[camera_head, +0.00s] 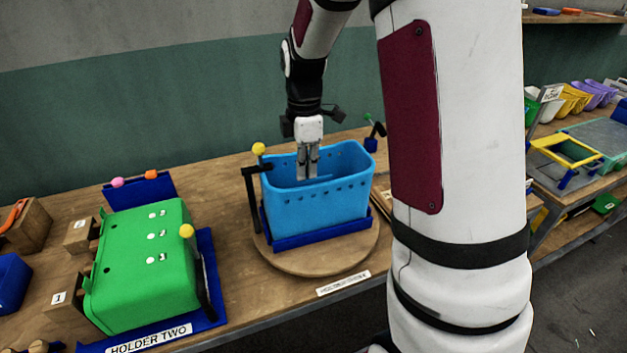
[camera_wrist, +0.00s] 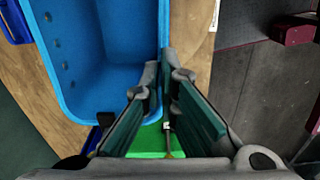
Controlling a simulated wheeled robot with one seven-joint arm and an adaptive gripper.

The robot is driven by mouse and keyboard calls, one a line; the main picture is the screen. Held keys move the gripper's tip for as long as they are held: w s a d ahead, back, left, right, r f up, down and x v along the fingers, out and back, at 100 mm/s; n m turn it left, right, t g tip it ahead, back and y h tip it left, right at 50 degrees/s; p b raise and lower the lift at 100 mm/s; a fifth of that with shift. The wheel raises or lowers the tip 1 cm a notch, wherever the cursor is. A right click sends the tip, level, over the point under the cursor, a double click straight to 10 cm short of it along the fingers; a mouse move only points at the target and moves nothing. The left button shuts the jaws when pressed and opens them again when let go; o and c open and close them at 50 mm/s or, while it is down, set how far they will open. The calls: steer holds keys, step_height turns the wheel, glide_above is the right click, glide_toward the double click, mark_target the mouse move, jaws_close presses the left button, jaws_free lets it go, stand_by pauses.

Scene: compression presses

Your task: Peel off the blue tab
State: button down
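A light blue bin (camera_head: 315,212) with a row of holes sits in a dark blue base (camera_head: 318,233) on a round wooden turntable (camera_head: 317,262). In the wrist view the bin (camera_wrist: 105,45) fills the upper left. My gripper (camera_head: 307,178) points down at the bin's opening. Its tips (camera_wrist: 160,70) are close together with a narrow gap, near the bin's wall. I cannot tell whether anything thin is between them. I cannot make out a separate blue tab for certain; a pale blue strip (camera_head: 320,181) shows beside the fingertips.
A green box (camera_head: 143,265) marked by a HOLDER TWO label (camera_head: 150,338) stands left of the bin. A black lever with a yellow knob (camera_head: 258,149) rises at the bin's left side. Coloured bins (camera_head: 575,98) and a yellow frame (camera_head: 567,150) lie at right.

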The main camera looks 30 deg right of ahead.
steer(key=shift+r+p, duration=0.8)
steer(key=shift+r, duration=1.8)
